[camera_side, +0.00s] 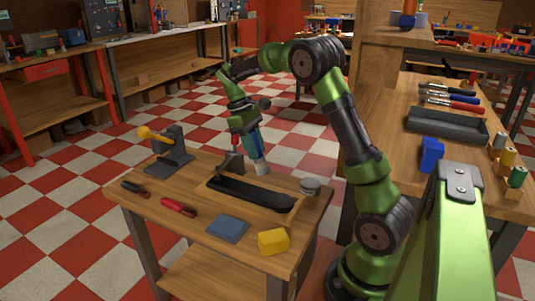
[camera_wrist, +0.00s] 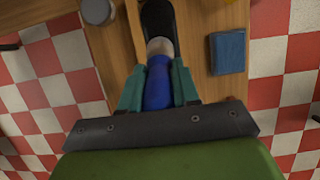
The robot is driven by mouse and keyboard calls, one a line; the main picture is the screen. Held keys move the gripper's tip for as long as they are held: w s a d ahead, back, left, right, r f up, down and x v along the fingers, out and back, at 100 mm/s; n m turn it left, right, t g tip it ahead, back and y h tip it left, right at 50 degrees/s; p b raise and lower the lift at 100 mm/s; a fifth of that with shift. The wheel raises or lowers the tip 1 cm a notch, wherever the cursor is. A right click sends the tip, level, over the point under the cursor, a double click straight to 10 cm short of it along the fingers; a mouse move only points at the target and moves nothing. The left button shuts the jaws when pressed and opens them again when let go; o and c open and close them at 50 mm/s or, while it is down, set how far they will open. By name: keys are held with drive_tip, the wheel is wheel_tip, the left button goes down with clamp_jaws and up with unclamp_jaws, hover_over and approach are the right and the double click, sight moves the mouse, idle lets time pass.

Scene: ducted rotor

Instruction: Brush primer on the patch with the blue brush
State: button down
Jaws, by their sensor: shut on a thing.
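My gripper (camera_side: 247,132) is shut on the blue brush, above the back of the small wooden table. The brush's blue handle shows between the fingers in the wrist view (camera_wrist: 157,92). Its pale bristles (camera_side: 262,168) point down, and they also show in the wrist view (camera_wrist: 160,48). A long black part (camera_side: 250,192) lies in a wooden tray (camera_side: 284,205) below and in front of the bristles. In the wrist view the bristles overlap the black part (camera_wrist: 157,18); I cannot tell whether they touch it. I cannot make out a distinct patch.
A round grey-lidded jar (camera_side: 310,187) stands right of the tray. A blue pad (camera_side: 228,228) and yellow block (camera_side: 273,241) lie at the front. Red-handled (camera_side: 179,206) and black-handled (camera_side: 135,188) tools lie left. A grey stand with a yellow piece (camera_side: 168,150) rises at back left.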

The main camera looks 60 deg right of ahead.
sight(255, 164)
drive_tip(key=shift+r, duration=0.45)
drive_tip(key=shift+f, duration=3.35)
drive_tip(key=shift+w+f, duration=0.7)
drive_tip(key=shift+w, duration=4.7)
drive_tip(key=shift+s, duration=5.3)
drive_tip(key=shift+s+a, duration=0.15)
drive_tip(key=shift+s, duration=0.05)
drive_tip(key=shift+w, duration=5.4)
drive_tip(key=shift+s, duration=5.25)
drive_tip(key=shift+s+r, duration=0.1)
drive_tip(key=shift+r, duration=4)
